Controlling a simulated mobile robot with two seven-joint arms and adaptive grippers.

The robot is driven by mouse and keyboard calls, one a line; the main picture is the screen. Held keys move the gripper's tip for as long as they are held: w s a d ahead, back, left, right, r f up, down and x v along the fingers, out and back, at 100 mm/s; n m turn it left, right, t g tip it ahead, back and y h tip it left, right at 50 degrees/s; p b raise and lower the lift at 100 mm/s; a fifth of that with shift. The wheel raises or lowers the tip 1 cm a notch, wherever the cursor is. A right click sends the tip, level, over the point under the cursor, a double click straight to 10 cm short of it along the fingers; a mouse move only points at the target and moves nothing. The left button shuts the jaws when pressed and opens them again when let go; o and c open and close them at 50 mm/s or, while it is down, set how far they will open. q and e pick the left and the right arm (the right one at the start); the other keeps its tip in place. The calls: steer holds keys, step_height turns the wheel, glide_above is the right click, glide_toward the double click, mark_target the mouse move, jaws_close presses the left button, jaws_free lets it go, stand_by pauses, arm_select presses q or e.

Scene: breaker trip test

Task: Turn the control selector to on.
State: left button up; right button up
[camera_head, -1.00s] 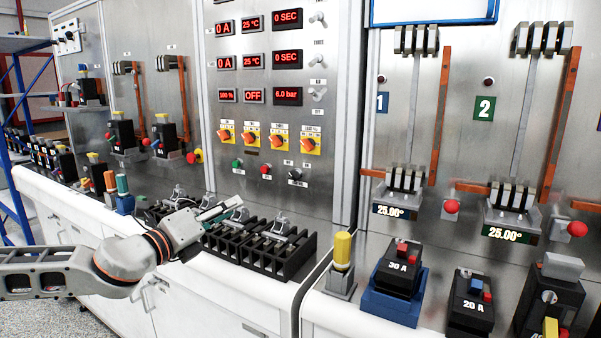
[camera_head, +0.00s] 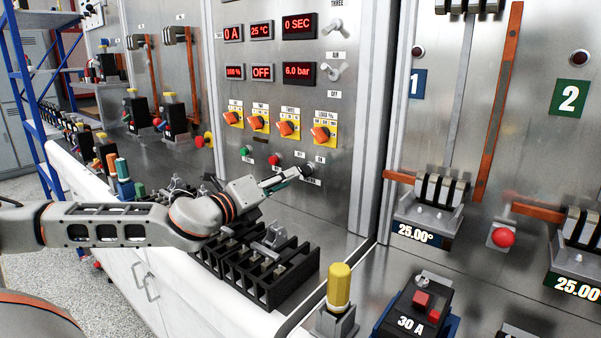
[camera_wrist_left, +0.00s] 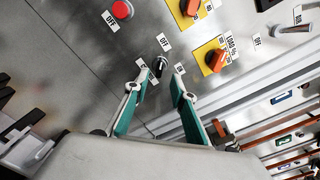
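The control selector is a small black knob (camera_head: 308,169) low on the right of the steel control panel (camera_head: 345,120), with small labels around it. In the left wrist view the knob (camera_wrist_left: 161,66) shows just past and between the fingertips. My left gripper (camera_head: 296,175) reaches up to the panel at the knob. Its two green-padded fingers (camera_wrist_left: 154,84) are apart, one on each side of the knob; I cannot tell whether they touch it. The knob's exact pointer direction is too small to read. My right gripper is not in view.
A red button (camera_head: 274,159), a green button (camera_head: 247,160) and several orange selectors (camera_head: 287,128) sit close by on the panel. Black fuse-like blocks (camera_head: 262,280) stand on the bench below my left arm. A yellow-topped post (camera_head: 339,285) stands at the bench's right.

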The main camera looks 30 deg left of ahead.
mark_target(301, 172)
arm_select(q)
steer(key=shift+w+d, duration=0.2)
steer(key=shift+w, duration=2.5)
jaws_close()
